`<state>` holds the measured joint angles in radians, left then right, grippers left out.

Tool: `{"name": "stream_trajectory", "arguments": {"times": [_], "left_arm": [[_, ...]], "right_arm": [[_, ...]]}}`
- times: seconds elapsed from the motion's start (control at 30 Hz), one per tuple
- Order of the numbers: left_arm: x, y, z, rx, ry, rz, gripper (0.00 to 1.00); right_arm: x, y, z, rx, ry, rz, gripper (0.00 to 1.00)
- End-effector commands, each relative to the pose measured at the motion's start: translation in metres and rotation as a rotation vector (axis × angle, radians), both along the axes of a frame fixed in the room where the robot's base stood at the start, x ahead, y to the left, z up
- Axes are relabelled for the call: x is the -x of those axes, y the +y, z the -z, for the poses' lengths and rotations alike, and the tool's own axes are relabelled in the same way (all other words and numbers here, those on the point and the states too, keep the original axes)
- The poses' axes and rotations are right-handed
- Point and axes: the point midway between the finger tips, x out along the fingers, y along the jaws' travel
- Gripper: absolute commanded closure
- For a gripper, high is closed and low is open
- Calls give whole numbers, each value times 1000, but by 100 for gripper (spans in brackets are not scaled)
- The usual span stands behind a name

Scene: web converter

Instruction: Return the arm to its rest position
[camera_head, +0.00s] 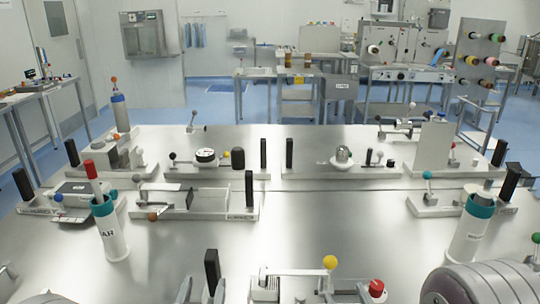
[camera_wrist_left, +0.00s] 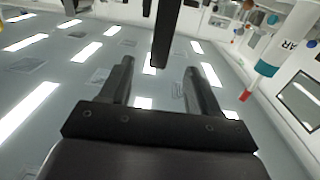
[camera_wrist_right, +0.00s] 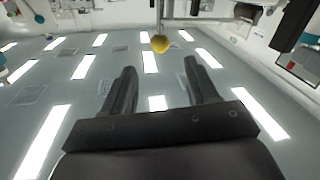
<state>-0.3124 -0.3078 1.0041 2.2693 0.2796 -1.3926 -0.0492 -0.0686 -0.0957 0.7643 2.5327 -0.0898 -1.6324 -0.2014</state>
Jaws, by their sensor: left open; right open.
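My left gripper (camera_head: 202,290) is at the bottom edge of the head view, low at the near side of the metal table. Its two fingers stand apart in the left wrist view (camera_wrist_left: 158,75), with nothing held. A black upright post (camera_wrist_left: 165,35) shows just beyond the fingertips; it also stands in the head view (camera_head: 211,268). My right gripper (camera_head: 344,290) is at the bottom edge, right of the middle. Its fingers are apart and empty in the right wrist view (camera_wrist_right: 160,80). A yellow ball (camera_wrist_right: 160,43) shows beyond its tips, and in the head view (camera_head: 330,262).
The metal table (camera_head: 290,220) carries several fixtures with black posts and ball levers. A white tube (camera_head: 110,228) with a red-tipped tool stands left; another tube (camera_head: 468,238) stands right. A red knob (camera_head: 376,287) is near the right gripper. The table's middle is bare.

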Motion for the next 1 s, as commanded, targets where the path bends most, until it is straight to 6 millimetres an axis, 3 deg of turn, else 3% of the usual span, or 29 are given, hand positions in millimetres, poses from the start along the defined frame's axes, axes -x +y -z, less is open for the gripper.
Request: {"name": "stream_trajectory", "arguments": {"times": [0.2,0.57,0.7,0.77,0.87,1.0], "left_arm": [[24,0,0,-1,2,2,38],[20,1,3,3,56,1,38],[10,4,24,14,368,9,38],[16,8,36,14,560,13,38],[40,18,51,3,872,18,38],[86,37,52,-21,1218,6,38]], "right_arm": [[0,0,0,0,0,0,42],[-5,-1,4,4,56,6,42],[-17,-10,28,12,367,47,42],[-13,-16,42,11,560,78,42],[10,-26,57,1,876,137,42],[56,-33,55,-20,1229,209,42]]}}
